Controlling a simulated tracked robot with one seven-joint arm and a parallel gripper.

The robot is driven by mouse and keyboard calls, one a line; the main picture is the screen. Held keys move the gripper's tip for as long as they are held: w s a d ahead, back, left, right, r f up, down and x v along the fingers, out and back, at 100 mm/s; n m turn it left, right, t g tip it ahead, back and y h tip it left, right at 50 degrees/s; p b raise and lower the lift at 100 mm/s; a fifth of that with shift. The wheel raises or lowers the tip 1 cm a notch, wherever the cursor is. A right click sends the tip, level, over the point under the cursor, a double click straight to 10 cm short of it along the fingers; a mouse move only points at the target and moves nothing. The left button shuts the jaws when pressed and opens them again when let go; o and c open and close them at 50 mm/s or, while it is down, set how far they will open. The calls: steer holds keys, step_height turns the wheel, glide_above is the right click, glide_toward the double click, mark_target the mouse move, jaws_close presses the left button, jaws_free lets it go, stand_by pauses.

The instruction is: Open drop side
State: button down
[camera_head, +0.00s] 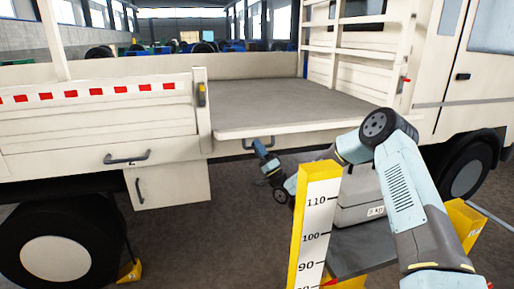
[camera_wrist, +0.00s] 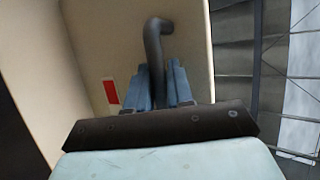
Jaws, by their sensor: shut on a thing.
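The cream truck's near drop side (camera_head: 300,127) shows beside the bed as a thin cream edge; its upper face blends with the grey bed floor, so its exact tilt is hard to tell. A dark bent handle (camera_head: 262,143) sits under that edge. My gripper (camera_head: 259,147) is at this handle, below the edge. In the wrist view the blue fingers of my gripper (camera_wrist: 166,88) are shut on the dark handle (camera_wrist: 155,45), against a cream panel (camera_wrist: 100,40) with a red mark. The finger contact is partly hidden.
A yellow-edged measuring post (camera_head: 315,220) stands in front. Wheels are at both sides.

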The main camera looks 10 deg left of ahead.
steer(key=shift+w+d, duration=0.35)
steer(key=shift+d, duration=0.05)
steer(key=c, duration=1.3)
jaws_free()
steer(key=shift+d, duration=0.1)
steer(key=shift+o, duration=1)
steer(key=shift+a, duration=0.2)
steer(key=shift+s+a, duration=0.15)
steer(key=shift+r, duration=0.15)
